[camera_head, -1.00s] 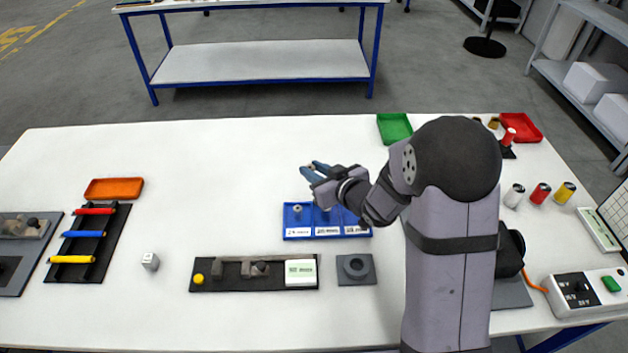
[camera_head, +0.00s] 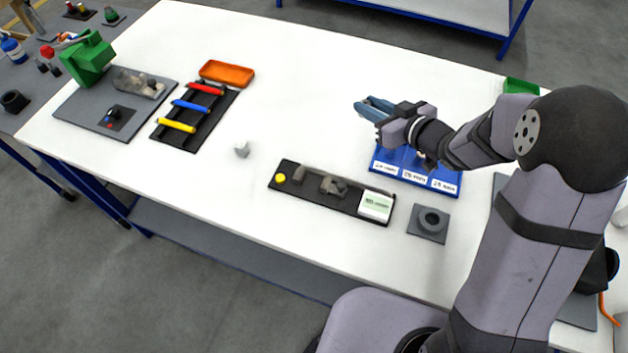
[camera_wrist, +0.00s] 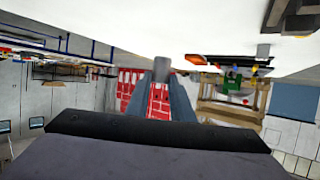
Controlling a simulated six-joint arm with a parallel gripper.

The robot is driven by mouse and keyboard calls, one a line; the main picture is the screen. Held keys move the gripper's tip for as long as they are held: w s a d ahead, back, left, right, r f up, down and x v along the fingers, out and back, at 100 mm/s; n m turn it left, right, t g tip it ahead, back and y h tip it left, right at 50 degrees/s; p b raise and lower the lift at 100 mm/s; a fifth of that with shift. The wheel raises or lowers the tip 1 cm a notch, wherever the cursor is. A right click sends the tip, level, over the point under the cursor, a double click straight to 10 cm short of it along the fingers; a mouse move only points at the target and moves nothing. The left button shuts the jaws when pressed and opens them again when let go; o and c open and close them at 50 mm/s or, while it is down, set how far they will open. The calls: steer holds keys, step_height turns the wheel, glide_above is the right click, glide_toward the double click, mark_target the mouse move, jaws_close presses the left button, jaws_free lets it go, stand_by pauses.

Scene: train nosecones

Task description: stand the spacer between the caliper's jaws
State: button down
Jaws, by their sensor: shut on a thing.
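My gripper (camera_head: 366,106) is raised above the table, just beyond the blue tray. In the wrist view its two blue-grey fingers (camera_wrist: 160,82) are shut on a small grey cylindrical spacer (camera_wrist: 162,67) at their tips. In the head view the spacer is too small to make out. The caliper (camera_head: 315,195) lies on the table to the left of and nearer than my gripper. It has a black base, grey jaws (camera_head: 298,174), a yellow knob (camera_head: 280,178) and a white display block (camera_head: 375,205). The space between its jaws looks empty.
The blue labelled tray (camera_head: 385,180) is partly hidden by my arm. A grey plate with a dark ring (camera_head: 430,222) sits right of the caliper. A small pale block (camera_head: 242,149) stands left of it. A black rack (camera_head: 165,135) with coloured bars and an orange tray (camera_head: 227,73) are further left.

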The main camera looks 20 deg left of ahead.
steer(key=s+a+n+g+y, duration=0.1)
steer(key=s+a+n+g, duration=0.15)
steer(key=s, duration=0.25)
steer(key=s+a+r+n+g+y, duration=0.1)
steer(key=s+a+n+g, duration=0.1)
steer(key=s+n+g, duration=0.3)
steer(key=s+a+n+g+y, duration=0.1)
steer(key=s+a+n+g, duration=0.15)
steer(key=s, duration=0.35)
steer(key=shift+m, duration=0.5)
steer(key=shift+d+f+p, duration=0.1)
steer(key=shift+d+f, duration=0.05)
steer(key=shift+f, duration=1.5)
steer(key=shift+d+f+p, duration=0.15)
steer(key=shift+f, duration=1.55)
steer(key=shift+d+f+p, duration=0.1)
steer(key=shift+d+f, duration=0.05)
steer(key=shift+f, duration=1.5)
steer(key=shift+s+f, duration=0.1)
steer(key=shift+f, duration=0.05)
steer(key=c, duration=1.5)
jaws_free()
steer(key=shift+c, duration=0.2)
steer(key=shift+d+r, duration=0.2)
steer(key=b+v, duration=0.2)
steer(key=v, duration=0.9)
steer(key=shift+d+r, duration=0.25)
steer(key=shift+r, duration=0.1)
